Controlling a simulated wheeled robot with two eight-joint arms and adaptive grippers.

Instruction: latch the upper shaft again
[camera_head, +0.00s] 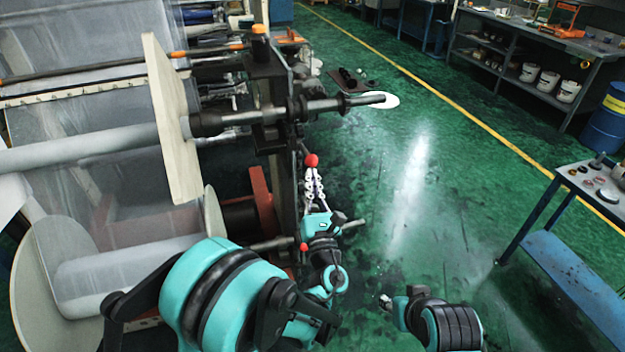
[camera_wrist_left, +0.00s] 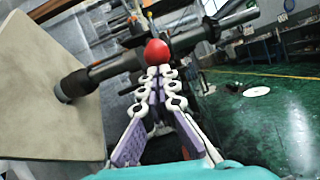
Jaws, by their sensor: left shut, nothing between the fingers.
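The upper shaft (camera_head: 345,102) is a dark metal bar through a bearing on the dark upright side frame; its end sticks out to the right. It also shows in the left wrist view (camera_wrist_left: 120,68). A red ball knob (camera_head: 311,160) hangs just below the shaft; it also shows in the left wrist view (camera_wrist_left: 157,54). My left gripper (camera_head: 312,172) points up, its fingers shut and empty. Its fingertips (camera_wrist_left: 158,70) are right at the underside of the knob; I cannot tell whether they touch. My right gripper (camera_head: 386,301) is small and low, its fingers unclear.
A pale square plate (camera_head: 172,120) sits on the shaft left of the frame. A lower shaft (camera_head: 352,225) and a second red knob (camera_head: 304,247) are below, near my left arm. A tool table (camera_head: 555,180) stands at right. Green floor between is mostly clear.

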